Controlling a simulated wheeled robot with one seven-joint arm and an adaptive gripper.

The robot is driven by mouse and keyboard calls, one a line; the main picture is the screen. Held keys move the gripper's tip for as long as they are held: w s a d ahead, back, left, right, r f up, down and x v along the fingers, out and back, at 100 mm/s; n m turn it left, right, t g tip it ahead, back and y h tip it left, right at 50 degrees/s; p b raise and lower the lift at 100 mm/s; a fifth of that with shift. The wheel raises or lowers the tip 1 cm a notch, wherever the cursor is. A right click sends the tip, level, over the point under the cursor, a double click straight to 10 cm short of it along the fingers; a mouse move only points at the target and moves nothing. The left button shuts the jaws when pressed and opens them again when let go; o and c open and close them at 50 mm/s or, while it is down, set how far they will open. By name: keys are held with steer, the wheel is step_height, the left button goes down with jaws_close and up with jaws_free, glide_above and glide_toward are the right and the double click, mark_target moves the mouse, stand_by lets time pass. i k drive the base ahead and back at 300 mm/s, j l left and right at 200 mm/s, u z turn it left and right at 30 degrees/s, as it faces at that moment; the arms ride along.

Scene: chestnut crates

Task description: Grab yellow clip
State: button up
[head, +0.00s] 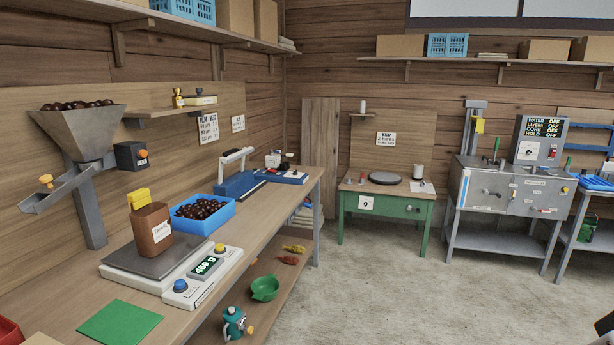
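A yellow clip-like piece (138,198) sits at the top of a brown labelled bag (152,232). The bag stands upright on a scale (150,262) on the left bench, and the display seems to read 460 g. A smaller yellow object (293,248) lies on the bench's lower shelf beside a red one (289,260); both are too small to identify surely. My gripper is not in view. A dark piece at the lower right edge is cut off, and I cannot tell what it is.
A blue crate of chestnuts (203,216), a blue press (238,180) and a green sheet (120,323) are on the bench (275,205). The concrete floor (400,295) is clear.

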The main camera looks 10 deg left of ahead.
mark_target(141, 198)
steer(key=i+l, duration=0.1)
steer(key=i, duration=1.5)
steer(key=i+u, duration=0.35)
steer(key=i+l+u, duration=0.15)
steer(key=i+u, duration=0.35)
steer(key=u, duration=0.3)
steer(key=i+u, duration=0.2)
steer(key=u, duration=0.3)
steer(key=i+u, duration=0.15)
steer(key=u, duration=0.3)
steer(key=i+l+u, duration=0.15)
steer(key=u, duration=0.3)
steer(key=i+l+u, duration=0.1)
steer(key=u, duration=0.2)
steer(key=i+l+u, duration=0.15)
steer(key=u, duration=0.15)
steer(key=i, duration=0.05)
